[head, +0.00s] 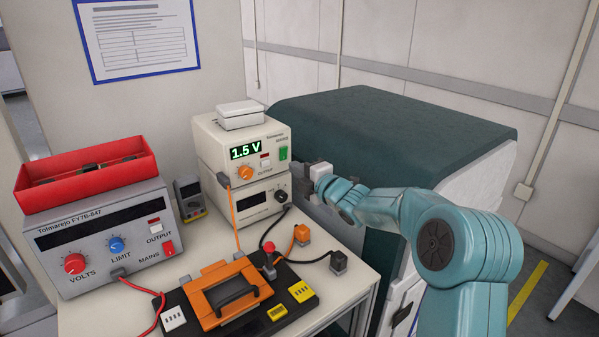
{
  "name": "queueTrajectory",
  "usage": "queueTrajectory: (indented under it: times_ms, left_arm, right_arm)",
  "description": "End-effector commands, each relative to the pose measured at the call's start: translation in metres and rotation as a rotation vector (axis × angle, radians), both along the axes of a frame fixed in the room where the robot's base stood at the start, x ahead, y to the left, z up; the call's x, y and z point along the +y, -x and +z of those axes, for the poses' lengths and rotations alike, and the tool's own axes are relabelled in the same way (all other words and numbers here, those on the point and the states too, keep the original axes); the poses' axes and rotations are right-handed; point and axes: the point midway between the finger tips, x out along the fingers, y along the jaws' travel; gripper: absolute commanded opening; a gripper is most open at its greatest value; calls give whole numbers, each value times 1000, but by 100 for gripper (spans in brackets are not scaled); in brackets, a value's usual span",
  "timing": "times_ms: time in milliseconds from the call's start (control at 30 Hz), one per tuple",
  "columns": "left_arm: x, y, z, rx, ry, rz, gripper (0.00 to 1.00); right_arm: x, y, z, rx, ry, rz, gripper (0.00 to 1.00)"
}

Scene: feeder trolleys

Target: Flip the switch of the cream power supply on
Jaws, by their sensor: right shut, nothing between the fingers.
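The cream power supply (213,153) stands on top of another cream unit at the back of the bench. Its display (246,150) is lit green and reads 1.5 V. A green rocker switch (283,154) is at the right end of its front. A small red and white control (265,156) sits left of that, above an orange knob (245,173). My right gripper (300,168) is shut and empty, just right of the green switch and a little lower. I cannot tell whether it touches the casing. My left gripper is not in view.
A grey power supply (105,240) with a red tray (85,176) on it stands at left. An orange device (215,278) lies on a black board in front. Cables with plugs cross the bench. A dark green cabinet (400,120) stands behind my right arm.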

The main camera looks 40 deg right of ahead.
Motion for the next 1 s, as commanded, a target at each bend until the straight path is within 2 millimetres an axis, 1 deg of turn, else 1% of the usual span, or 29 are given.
queueTrajectory:
  times_ms: [67, 167, 267, 500, 600, 700, 800, 1000]
  left_arm:
    - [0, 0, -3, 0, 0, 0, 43]
    - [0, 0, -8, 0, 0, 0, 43]
    - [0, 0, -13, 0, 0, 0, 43]
    - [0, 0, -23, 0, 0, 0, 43]
    - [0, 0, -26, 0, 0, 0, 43]
    - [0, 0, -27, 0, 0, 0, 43]
    - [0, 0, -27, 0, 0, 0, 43]
    - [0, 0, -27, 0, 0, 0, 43]
  right_arm:
    - [1, -1, 0, -3, 1, 0, 0]
    - [2, 12, -2, -3, 1, -2, 0]
    - [4, 26, -4, -2, 2, -2, 0]
    - [8, 67, -9, -2, 2, -2, 0]
    - [9, 81, -10, -3, 2, -3, 0]
    - [11, 90, -11, -2, 3, -1, 0]
    - [11, 95, -11, -1, 2, 0, 0]
    - [11, 96, -11, -2, 1, 0, 0]
